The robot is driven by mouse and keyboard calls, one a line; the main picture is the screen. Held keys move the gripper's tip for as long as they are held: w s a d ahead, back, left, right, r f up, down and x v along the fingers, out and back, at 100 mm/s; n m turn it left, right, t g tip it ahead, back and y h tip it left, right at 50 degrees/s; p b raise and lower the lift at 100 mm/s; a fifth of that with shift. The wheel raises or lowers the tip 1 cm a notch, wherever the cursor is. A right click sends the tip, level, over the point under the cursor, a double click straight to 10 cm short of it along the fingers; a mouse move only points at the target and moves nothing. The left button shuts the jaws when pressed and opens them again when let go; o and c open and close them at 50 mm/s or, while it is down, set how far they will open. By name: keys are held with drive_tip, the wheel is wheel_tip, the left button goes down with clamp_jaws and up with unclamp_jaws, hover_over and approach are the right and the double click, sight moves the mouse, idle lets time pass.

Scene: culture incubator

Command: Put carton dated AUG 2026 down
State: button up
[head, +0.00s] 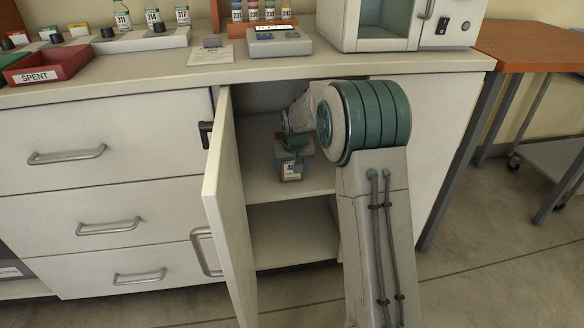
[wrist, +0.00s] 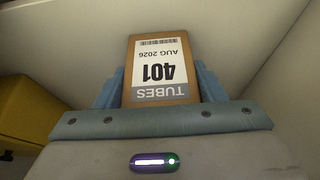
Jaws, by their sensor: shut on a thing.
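The carton (wrist: 161,67) is brown with a white and grey label that reads TUBES, 401 and AUG 2026, upside down in the wrist view. My gripper (wrist: 160,88) is shut on it, with a blue finger on each side. In the head view, the carton (head: 290,171) is inside the open cupboard, at the upper shelf (head: 262,185), below my gripper (head: 293,158). I cannot tell whether its base touches the shelf.
The cupboard door (head: 228,215) stands open on the left. A yellow thing (wrist: 27,108) is at the left in the wrist view. The lower shelf (head: 290,235) looks empty. The counter above holds a red SPENT bin (head: 47,66) and a scale (head: 278,42).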

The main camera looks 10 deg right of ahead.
drive_tip(key=o, duration=1.1)
drive_tip(key=shift+r, duration=0.3)
drive_tip(key=s+r+g+p, duration=0.1)
drive_tip(key=s+r, duration=0.2)
drive_tip(key=s, duration=1)
drive_tip(key=s+r+g+p, duration=0.1)
drive_tip(key=s+r, duration=0.3)
drive_tip(key=s, duration=0.8)
drive_tip(key=s+r+g+p, duration=0.1)
drive_tip(key=s+r+p, duration=0.2)
drive_tip(key=s, duration=1)
drive_tip(key=shift+s+d+r, duration=0.3)
drive_tip(key=shift+r, duration=0.1)
